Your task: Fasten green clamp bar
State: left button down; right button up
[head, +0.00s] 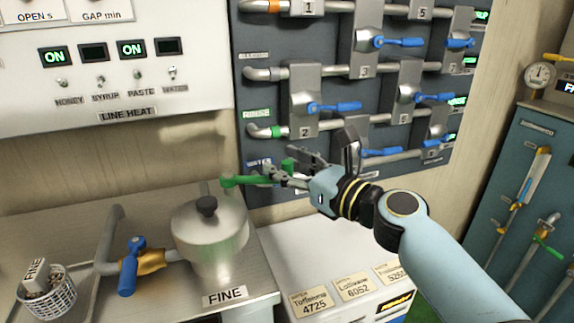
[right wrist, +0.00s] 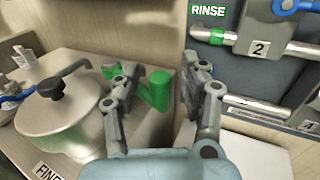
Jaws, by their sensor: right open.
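The green clamp bar (head: 245,181) stands just behind and to the right of the steel pot (head: 211,240) with a black knob. In the right wrist view its upright green end (right wrist: 160,90) shows in the gap between my fingers, and the left finger hides part of the bar. My right gripper (head: 303,160) is open around or just short of that end; I see no clear contact. It also shows in the right wrist view (right wrist: 160,64). My left gripper is not in view.
A dark valve panel (head: 268,100) with blue-handled valves rises close behind my right gripper. A white box (head: 345,260) with name labels lies below it. A blue-handled valve (head: 133,262) and a wire basket (head: 47,295) are left of the pot.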

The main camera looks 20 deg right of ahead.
jog(key=shift+c, duration=0.3)
grip_shut()
